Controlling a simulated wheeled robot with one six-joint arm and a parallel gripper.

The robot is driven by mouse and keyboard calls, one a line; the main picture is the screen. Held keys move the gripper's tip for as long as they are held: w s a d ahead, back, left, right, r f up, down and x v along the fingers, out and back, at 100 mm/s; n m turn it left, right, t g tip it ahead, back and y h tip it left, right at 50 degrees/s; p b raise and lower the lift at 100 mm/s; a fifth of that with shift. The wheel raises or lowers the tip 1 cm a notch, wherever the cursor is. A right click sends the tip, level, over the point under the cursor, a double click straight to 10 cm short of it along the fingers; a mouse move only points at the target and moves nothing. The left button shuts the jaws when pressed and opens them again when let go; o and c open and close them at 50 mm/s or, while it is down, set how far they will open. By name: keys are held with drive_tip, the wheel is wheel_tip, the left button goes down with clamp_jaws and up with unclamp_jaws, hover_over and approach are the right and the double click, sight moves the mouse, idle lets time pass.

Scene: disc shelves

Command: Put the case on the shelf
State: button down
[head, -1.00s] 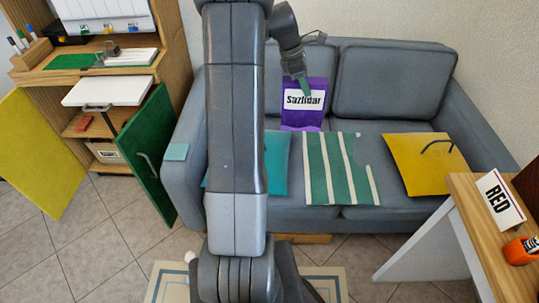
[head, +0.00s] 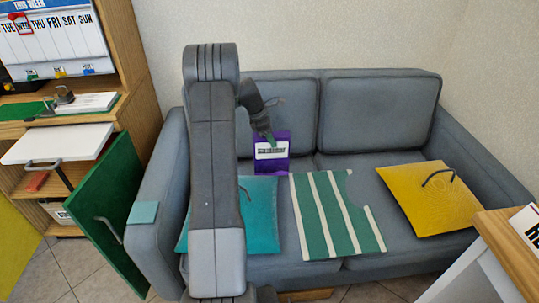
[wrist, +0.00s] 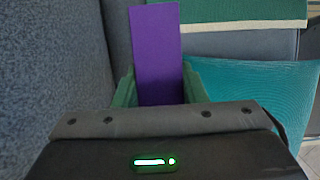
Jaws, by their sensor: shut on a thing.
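The purple case (head: 277,163) with a white label shows in the head view, in front of the sofa's seat and back; the label is too blurred to read now. My gripper (head: 265,137) is shut on its upper part. In the wrist view the case (wrist: 157,50) stands up between the green fingers of my gripper (wrist: 160,85), its narrow purple face towards me. A wooden cabinet with shelves (head: 28,184) is at the left edge, partly cut off. I cannot tell which shelf is meant.
The grey sofa (head: 375,115) fills the middle. A teal cushion (head: 262,215), a striped green cloth (head: 335,215) and a yellow cushion (head: 425,195) lie on it. A green cabinet door (head: 105,195) stands open. A wooden table (head: 510,250) is at the right.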

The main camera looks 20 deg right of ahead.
sight(271, 155)
drive_tip(key=shift+f+b, duration=0.45)
drive_tip(key=shift+f, duration=1.95)
drive_tip(key=c, duration=0.9)
unclamp_jaws()
